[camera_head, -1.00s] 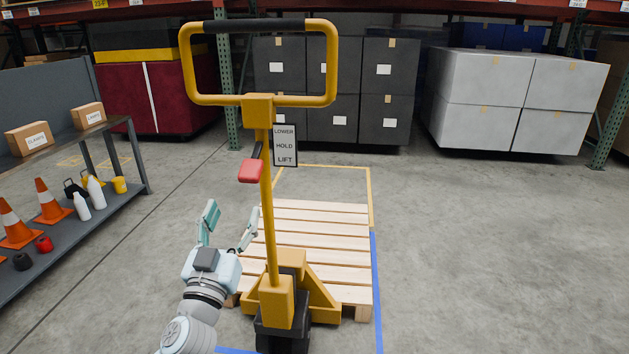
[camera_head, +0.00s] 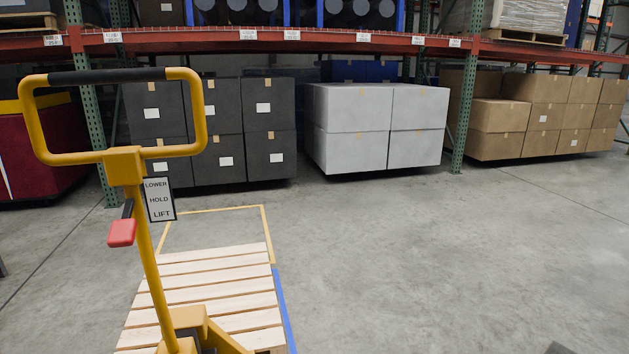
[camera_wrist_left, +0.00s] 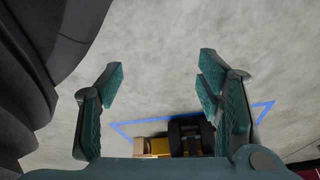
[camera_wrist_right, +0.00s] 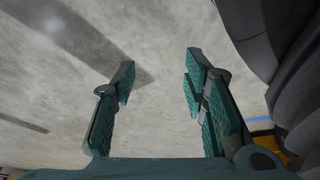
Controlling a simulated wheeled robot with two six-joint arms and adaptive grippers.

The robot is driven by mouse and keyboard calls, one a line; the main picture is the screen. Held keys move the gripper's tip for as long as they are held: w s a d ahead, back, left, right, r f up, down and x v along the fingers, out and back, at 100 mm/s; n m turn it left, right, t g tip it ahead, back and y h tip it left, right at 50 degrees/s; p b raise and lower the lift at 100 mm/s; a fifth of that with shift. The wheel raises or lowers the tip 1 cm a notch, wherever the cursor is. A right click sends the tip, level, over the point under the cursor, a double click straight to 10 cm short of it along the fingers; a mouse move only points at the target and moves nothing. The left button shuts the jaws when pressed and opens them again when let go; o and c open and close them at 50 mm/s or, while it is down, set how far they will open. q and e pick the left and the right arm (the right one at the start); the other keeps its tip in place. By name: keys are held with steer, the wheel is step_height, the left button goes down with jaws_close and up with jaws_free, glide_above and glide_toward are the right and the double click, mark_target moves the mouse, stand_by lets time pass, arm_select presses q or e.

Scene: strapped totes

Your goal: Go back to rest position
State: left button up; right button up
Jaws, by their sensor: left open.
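My left gripper (camera_wrist_left: 162,76) shows in the left wrist view with its teal fingers spread wide and nothing between them. Bare concrete floor lies beyond its fingers. My right gripper (camera_wrist_right: 160,72) shows in the right wrist view, its fingers also apart and empty over bare floor. Neither gripper shows in the head view. The yellow pallet jack (camera_head: 152,270) stands at the left of the head view with its looped handle upright and a red lever (camera_head: 121,233) below it. Its yellow and black base (camera_wrist_left: 187,137) shows past the left fingers, apart from them.
A wooden pallet (camera_head: 213,281) lies on the floor at the jack, inside yellow and blue floor lines. Grey boxes (camera_head: 362,111), black boxes and brown cartons (camera_head: 497,119) stand under the red rack at the back. The floor (camera_head: 430,260) at the right is clear.

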arm_select(q)
steer(key=s+a+r+g+p, duration=0.1)
steer(key=s+r+p, duration=0.5)
steer(key=r+p, duration=0.4)
steer(key=s+r+g+p, duration=0.1)
steer(key=s+r+p, duration=0.6)
steer(key=p, duration=0.8)
step_height(320, 180, up, 3)
steer(key=shift+a+r+m, duration=0.1)
steer(key=shift+a+m, duration=0.3)
arm_select(e)
steer(key=s+r+g, duration=0.1)
steer(key=s+r, duration=0.5)
steer(key=r, duration=0.4)
steer(key=s+d+r+g, duration=0.1)
steer(key=s+r, duration=0.6)
steer(key=r, duration=0.3)
steer(key=shift+d+n, duration=0.2)
steer(key=shift+n, duration=0.2)
arm_select(q)
steer(key=shift+c, duration=0.2)
arm_select(e)
steer(key=shift+s, duration=0.1)
steer(key=shift+c, duration=0.2)
